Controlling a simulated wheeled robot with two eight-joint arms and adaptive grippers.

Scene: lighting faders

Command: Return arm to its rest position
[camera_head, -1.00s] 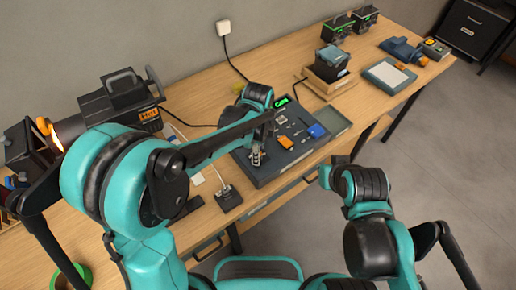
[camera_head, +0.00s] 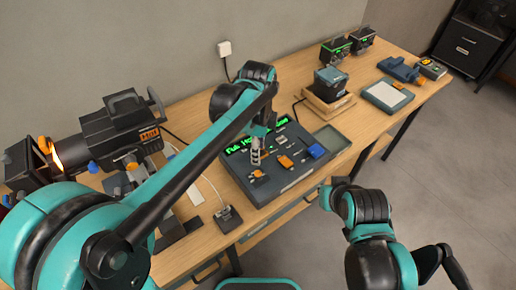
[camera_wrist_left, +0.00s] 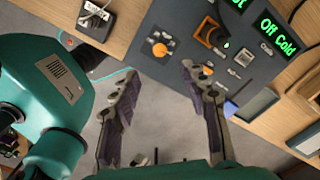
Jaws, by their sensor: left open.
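My left gripper (camera_head: 256,152) is over the grey control console (camera_head: 288,182) in the head view, its fingers pointing down. In the left wrist view the gripper (camera_wrist_left: 160,72) is open, with nothing between its fingers. The console carries an orange control (camera_head: 285,161), a blue control (camera_head: 317,151) and a green lit display (camera_head: 247,143). In the wrist view the display (camera_wrist_left: 279,40) reads "Off Cold", and an orange knob (camera_wrist_left: 160,48) shows beyond the fingers. I cannot tell whether the gripper touches the console. My right arm shows at lower right; its gripper is not visible.
A black stage lamp (camera_head: 120,125) stands at the left of the wooden table (camera_head: 205,238). A small box with a cable (camera_head: 228,217) sits left of the console. A device in a wooden tray (camera_head: 328,103) stands behind it. Floor is free at right.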

